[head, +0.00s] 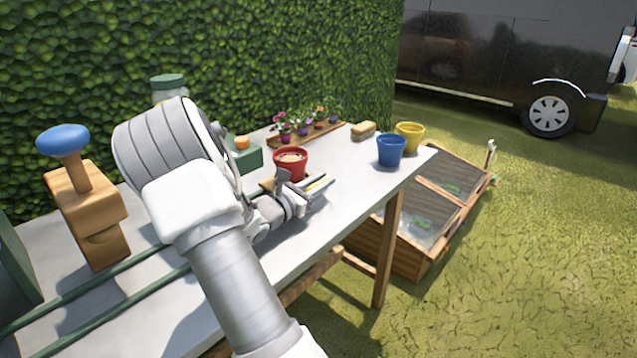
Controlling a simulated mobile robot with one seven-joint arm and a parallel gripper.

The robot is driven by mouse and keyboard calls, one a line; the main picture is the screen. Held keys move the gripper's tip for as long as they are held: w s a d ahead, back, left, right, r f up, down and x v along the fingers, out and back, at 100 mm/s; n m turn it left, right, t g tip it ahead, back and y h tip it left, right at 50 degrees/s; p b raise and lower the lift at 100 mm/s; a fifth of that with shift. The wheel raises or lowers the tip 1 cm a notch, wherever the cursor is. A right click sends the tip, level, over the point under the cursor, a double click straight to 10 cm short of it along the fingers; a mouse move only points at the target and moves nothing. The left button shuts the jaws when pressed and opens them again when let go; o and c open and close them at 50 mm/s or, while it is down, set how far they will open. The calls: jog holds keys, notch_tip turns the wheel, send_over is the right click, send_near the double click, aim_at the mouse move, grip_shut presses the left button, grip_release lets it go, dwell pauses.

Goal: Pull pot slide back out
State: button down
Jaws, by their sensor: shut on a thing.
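A red pot (291,160) with brownish filling stands upright on the grey table. A small piece of light wood (267,184), seemingly part of the pot slide, shows beside the pot's base; most of the slide is hidden by my arm and gripper. Two green rails (95,285) run along the table from the lower left and pass behind my arm. My gripper (318,186) is at the front of the red pot, low over the table. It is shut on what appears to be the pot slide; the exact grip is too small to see.
A wooden block with a blue knob (62,140) stands at left. A blue pot (391,150), a yellow pot (409,136), a sponge-like block (363,130) and a flower tray (330,135) are at the far end. A green box (247,157) sits behind the red pot.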

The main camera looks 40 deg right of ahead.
jog(key=shift+s+d+f, duration=0.15)
jog(key=shift+s+d, duration=0.1)
jog(key=shift+s, duration=0.15)
jog(key=c, duration=0.8)
grip_release()
jog(key=shift+d, duration=0.15)
jog(key=shift+c, duration=0.2)
jog(key=shift+w, duration=0.1)
jog(key=shift+w+a, duration=0.1)
jog(key=shift+a, duration=0.15)
jog(key=shift+a, duration=0.35)
jog(key=a+p, duration=0.1)
jog(key=a, duration=0.4)
jog(key=s+a+p, duration=0.1)
jog(key=a, duration=0.5)
jog(key=a+p, duration=0.2)
jog(key=a, duration=0.3)
jog(key=shift+s+a, duration=0.2)
jog(key=shift+s, duration=0.05)
